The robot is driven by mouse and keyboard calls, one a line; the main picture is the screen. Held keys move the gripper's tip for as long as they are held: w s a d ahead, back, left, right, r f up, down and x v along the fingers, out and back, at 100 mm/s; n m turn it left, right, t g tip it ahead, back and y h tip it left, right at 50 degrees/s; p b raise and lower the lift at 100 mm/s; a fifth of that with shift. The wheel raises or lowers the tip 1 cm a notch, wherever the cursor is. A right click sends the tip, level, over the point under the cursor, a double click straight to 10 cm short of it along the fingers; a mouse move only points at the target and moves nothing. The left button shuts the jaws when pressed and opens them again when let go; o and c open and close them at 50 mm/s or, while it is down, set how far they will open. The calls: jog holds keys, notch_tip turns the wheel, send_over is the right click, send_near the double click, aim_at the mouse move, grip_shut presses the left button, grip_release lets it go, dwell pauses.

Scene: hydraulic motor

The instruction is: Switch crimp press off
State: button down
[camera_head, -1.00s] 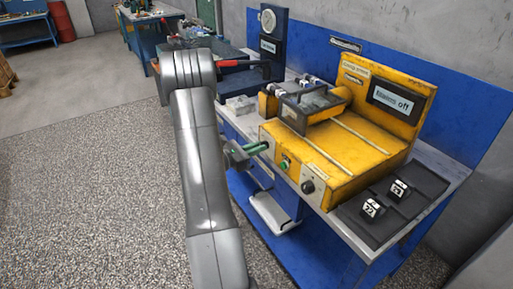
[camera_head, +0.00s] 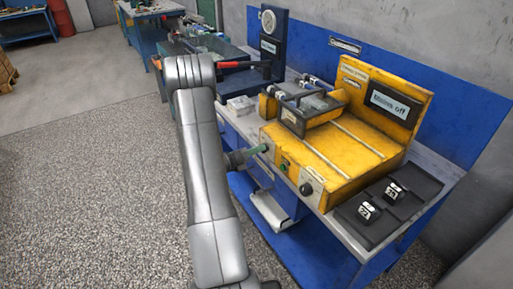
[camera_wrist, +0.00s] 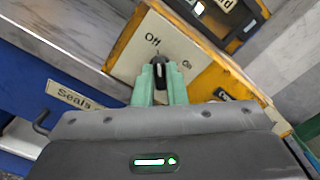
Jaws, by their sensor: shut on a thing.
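The yellow crimp press (camera_head: 340,160) stands on the bench in the head view. Its display (camera_head: 390,104) ends in the word "off". In the wrist view its front plate (camera_wrist: 178,45) has "Off" and "On" labels around a small dark switch knob (camera_wrist: 159,72). The knob stands between the green fingertips of my gripper (camera_wrist: 160,82), which is shut on it. The knob's upper end is near the "Off" label, with "On" to its right. In the head view my gripper (camera_head: 261,149) is at the left of the press's front face; the knob is hidden there.
A green button (camera_head: 284,166) and a black knob (camera_head: 306,188) are right of my gripper on the press front. A dark tray (camera_head: 385,207) with two small labelled blocks lies on the bench's near right. A red-handled tool is behind my arm.

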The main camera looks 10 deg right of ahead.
jog(key=shift+n, duration=0.4)
jog(key=c, duration=1.5)
grip_release()
jog(key=shift+o, duration=0.2)
jog(key=shift+a, duration=0.15)
jog(key=b+v, duration=0.1)
jog(key=v, duration=1.2)
jog(key=shift+a, duration=0.3)
jog(key=shift+d, duration=0.1)
jog(key=p+x, duration=0.1)
jog(key=x, duration=1.2)
jog(key=shift+d, duration=0.35)
jog(key=shift+a, duration=0.1)
